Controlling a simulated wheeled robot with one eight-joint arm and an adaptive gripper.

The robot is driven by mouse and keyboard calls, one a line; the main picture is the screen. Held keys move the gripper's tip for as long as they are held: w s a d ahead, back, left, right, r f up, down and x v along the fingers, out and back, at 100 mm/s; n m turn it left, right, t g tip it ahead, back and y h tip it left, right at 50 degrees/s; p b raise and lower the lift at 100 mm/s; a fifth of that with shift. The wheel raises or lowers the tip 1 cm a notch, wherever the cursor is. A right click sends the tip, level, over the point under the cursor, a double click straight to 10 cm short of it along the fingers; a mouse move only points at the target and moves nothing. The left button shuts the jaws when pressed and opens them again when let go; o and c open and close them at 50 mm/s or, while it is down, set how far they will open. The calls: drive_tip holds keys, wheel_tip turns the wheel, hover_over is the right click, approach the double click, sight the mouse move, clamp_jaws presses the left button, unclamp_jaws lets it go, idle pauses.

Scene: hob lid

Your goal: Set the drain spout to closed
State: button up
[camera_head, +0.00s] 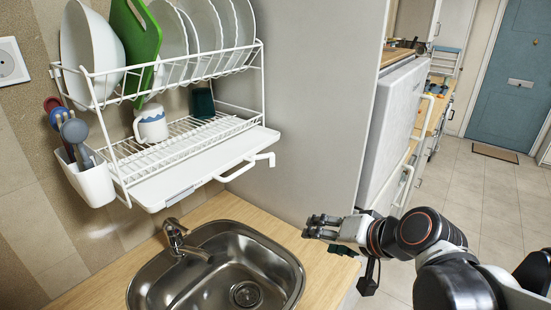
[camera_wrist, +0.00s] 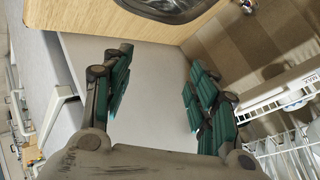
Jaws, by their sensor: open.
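A white dish rack (camera_head: 168,150) hangs on the wall with a flat white drip tray (camera_head: 190,174) at its bottom. A white bent bar, which looks like the drain spout (camera_head: 245,167), runs along the tray's front edge and sticks out past its right end; I cannot tell its setting. My gripper (camera_head: 309,227) is to the right of and below the spout, apart from it, beside the grey panel. In the wrist view my gripper (camera_wrist: 156,90) has its green-padded fingers spread with nothing between them. The rack's edge (camera_wrist: 280,104) shows at right there; the spout is not clearly visible.
A steel sink (camera_head: 220,272) with a tap (camera_head: 180,240) lies below the rack in a wooden worktop (camera_head: 218,208). A grey panel (camera_head: 310,90) stands right of the rack. A utensil holder (camera_head: 88,180) hangs at left. Plates and a mug (camera_head: 151,125) sit in the rack.

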drive_tip(key=w+a+r+m+t+y+p, duration=0.2)
drive_tip(key=w+a+r+m+y, duration=0.1)
drive_tip(key=w, duration=0.3)
drive_tip(key=m+t+y+p, duration=0.2)
drive_tip(key=m+t+y, duration=0.1)
drive_tip(key=m, duration=0.1)
approach(274, 161)
drive_tip(key=b+x, duration=0.1)
drive_tip(key=x, duration=0.7)
drive_tip(key=shift+w+a, duration=0.2)
drive_tip(key=shift+a, duration=0.05)
drive_tip(key=c, duration=1.1)
